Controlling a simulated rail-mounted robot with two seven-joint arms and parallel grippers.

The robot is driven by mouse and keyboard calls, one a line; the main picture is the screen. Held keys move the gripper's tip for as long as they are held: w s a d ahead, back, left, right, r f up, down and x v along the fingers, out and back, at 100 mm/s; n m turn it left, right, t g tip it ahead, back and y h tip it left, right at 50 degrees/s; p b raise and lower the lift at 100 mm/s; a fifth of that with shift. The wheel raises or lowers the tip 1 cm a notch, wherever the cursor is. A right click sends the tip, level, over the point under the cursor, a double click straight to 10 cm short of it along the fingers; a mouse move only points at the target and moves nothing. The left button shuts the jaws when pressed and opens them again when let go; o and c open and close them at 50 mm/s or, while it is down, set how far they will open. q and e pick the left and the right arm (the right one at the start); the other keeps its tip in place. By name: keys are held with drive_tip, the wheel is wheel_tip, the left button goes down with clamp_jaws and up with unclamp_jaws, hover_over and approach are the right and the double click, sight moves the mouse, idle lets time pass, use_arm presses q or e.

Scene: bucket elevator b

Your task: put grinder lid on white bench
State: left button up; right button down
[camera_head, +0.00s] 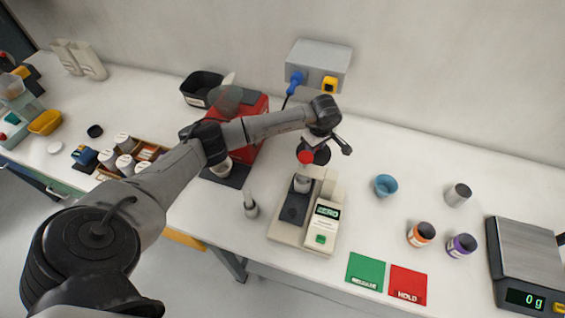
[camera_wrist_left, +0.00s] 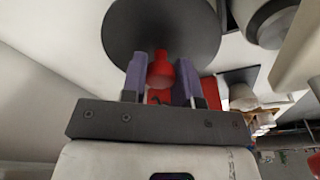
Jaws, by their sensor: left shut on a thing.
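The grinder lid, a dark round disc with a red knob, is in my left gripper (camera_head: 312,148). In the head view the lid (camera_head: 321,155) is partly hidden by the gripper and hangs above the small beige ZERO device (camera_head: 319,228). In the left wrist view my left gripper (camera_wrist_left: 161,75) has its two fingers on either side of the red knob, with the dark lid disc (camera_wrist_left: 165,25) beyond. The white bench (camera_head: 370,150) runs along the wall. The red grinder (camera_head: 252,122) stands left of the lid, partly behind my arm. My right gripper is not in view.
A blue cup (camera_head: 386,185), a grey-topped jar (camera_head: 457,194), an orange jar (camera_head: 421,234) and a purple jar (camera_head: 461,245) stand to the right. A scale (camera_head: 525,255) is at far right. Green (camera_head: 366,270) and red (camera_head: 408,284) mats lie in front. Bench behind the blue cup is clear.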

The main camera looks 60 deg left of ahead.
use_arm(q)
drive_tip(key=s+a+f, duration=0.2)
drive_tip(key=a, duration=0.1)
drive_tip(key=s+a+f+p, duration=0.1)
drive_tip(key=s+a+f, duration=0.2)
drive_tip(key=a, duration=0.1)
drive_tip(key=s+a+f, duration=0.3)
drive_tip(key=shift+s+a+p, duration=0.15)
drive_tip(key=shift+s+p, duration=0.05)
drive_tip(key=shift+p, duration=0.2)
drive_tip(key=shift+s+a+f, duration=0.1)
drive_tip(key=shift+a+f, duration=0.15)
drive_tip(key=shift+f, duration=0.1)
drive_tip(key=shift+f, duration=0.15)
drive_tip(key=o, duration=0.9)
drive_tip(key=shift+o, duration=0.2)
